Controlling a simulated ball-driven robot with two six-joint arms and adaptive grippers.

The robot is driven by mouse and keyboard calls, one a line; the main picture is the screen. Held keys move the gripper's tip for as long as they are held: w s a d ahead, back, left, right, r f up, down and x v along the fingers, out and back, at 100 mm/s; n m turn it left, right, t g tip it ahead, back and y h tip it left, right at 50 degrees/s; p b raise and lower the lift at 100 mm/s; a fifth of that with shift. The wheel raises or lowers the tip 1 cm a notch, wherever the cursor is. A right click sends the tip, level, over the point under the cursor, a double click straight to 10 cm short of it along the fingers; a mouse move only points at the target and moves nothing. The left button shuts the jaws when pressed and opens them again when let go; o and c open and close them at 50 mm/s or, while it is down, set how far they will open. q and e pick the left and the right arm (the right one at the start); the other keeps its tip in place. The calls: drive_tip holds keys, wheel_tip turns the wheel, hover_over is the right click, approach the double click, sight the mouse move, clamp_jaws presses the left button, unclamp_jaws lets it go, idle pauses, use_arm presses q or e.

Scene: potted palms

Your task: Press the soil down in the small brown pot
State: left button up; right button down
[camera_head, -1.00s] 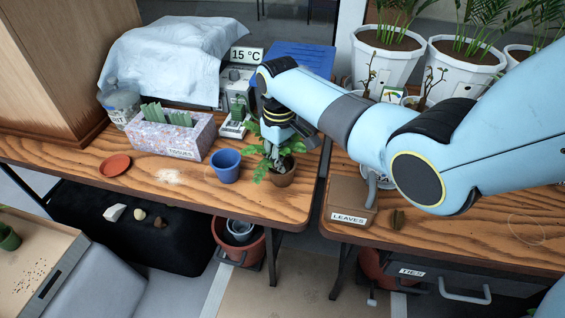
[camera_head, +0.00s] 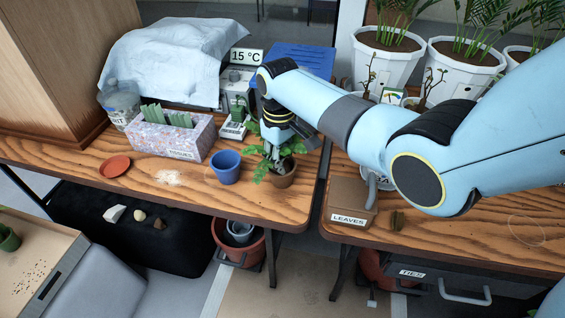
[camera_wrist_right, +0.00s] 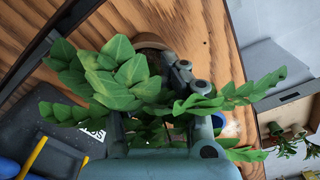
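The small brown pot (camera_head: 284,179) stands near the front right corner of the left table, with a leafy green plant (camera_head: 262,170) in it. My right gripper (camera_head: 275,158) reaches down from above among the leaves, over the pot. In the right wrist view, the brown pot's rim (camera_wrist_right: 150,42) shows past the leaves (camera_wrist_right: 118,75), and my right gripper's fingers (camera_wrist_right: 172,60) come together at the pot, looking shut and empty. Leaves partly cover the fingers, and the soil is hidden, so contact cannot be told. My left gripper is not in view.
A blue pot (camera_head: 225,167) stands just left of the brown pot. A tissue box (camera_head: 172,140), an orange saucer (camera_head: 115,166) and a scale (camera_head: 234,127) are farther left. A box labelled LEAVES (camera_head: 350,200) stands on the right table, across a gap.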

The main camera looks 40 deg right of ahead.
drive_tip(key=shift+f+b, duration=0.35)
drive_tip(key=shift+f, duration=0.3)
idle(0.4)
wheel_tip(320, 180, up, 9)
drive_tip(key=p, duration=0.9)
drive_tip(key=shift+p, duration=0.3)
idle(0.3)
